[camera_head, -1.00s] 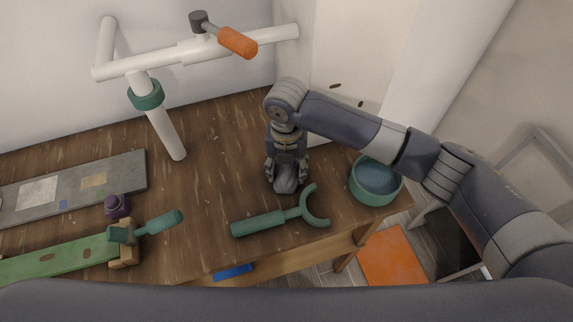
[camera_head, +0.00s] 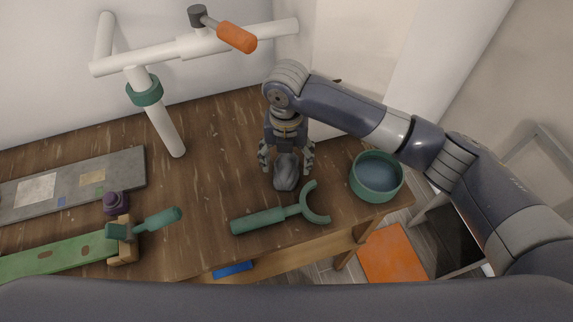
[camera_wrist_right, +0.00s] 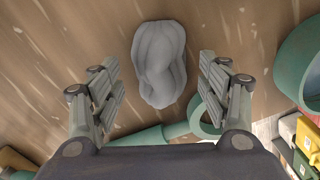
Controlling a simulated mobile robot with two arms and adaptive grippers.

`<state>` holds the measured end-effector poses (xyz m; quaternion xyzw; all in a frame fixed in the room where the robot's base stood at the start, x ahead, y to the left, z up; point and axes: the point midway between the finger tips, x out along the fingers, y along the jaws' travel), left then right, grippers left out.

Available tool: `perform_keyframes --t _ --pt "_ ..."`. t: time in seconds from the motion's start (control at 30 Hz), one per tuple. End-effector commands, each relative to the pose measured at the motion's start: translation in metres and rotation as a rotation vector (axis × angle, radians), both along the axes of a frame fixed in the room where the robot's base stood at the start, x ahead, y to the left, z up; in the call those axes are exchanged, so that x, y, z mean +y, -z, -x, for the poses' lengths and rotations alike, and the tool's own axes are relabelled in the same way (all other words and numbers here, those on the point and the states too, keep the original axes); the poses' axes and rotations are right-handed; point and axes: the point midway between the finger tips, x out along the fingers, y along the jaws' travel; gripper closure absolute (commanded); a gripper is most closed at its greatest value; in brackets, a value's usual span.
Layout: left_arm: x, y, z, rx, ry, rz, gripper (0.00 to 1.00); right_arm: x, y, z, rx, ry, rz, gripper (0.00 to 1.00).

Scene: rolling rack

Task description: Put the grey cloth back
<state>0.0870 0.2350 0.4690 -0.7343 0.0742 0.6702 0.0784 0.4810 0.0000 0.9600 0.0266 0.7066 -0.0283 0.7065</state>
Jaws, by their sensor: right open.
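In the right wrist view the cloth (camera_wrist_right: 159,64) lies ahead of the spread fingers (camera_wrist_right: 160,88), clear of both. The cloth's upper edge is partly hidden by the gripper in the head view. My left gripper is not in view.
A green bowl (camera_head: 376,178) with a blue-grey inside stands right of the cloth. A green fork-ended tool (camera_head: 262,221) lies in front. A white pipe stand (camera_head: 163,131), an orange-handled tool (camera_head: 237,38) and a grey board (camera_head: 112,175) are to the left. Bare bench (camera_head: 215,165) lies between.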

Motion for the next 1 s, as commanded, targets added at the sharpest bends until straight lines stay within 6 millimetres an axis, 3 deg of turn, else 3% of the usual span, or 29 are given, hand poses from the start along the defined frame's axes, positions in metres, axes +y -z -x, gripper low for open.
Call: perform_keyframes --t 0.2,0.43,0.6,1.0 --pt "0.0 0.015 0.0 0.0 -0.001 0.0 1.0 0.001 -0.047 -0.001 -0.006 -0.001 -0.003 0.3" --pt "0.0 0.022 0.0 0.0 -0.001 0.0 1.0 0.001 -0.084 0.0 -0.001 0.0 -0.001 0.3" --pt "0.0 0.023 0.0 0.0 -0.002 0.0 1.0 0.001 -0.094 0.0 0.0 0.0 0.0 0.3" --pt "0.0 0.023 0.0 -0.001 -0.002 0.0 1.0 0.001 -0.095 0.0 0.001 0.001 0.0 0.3"
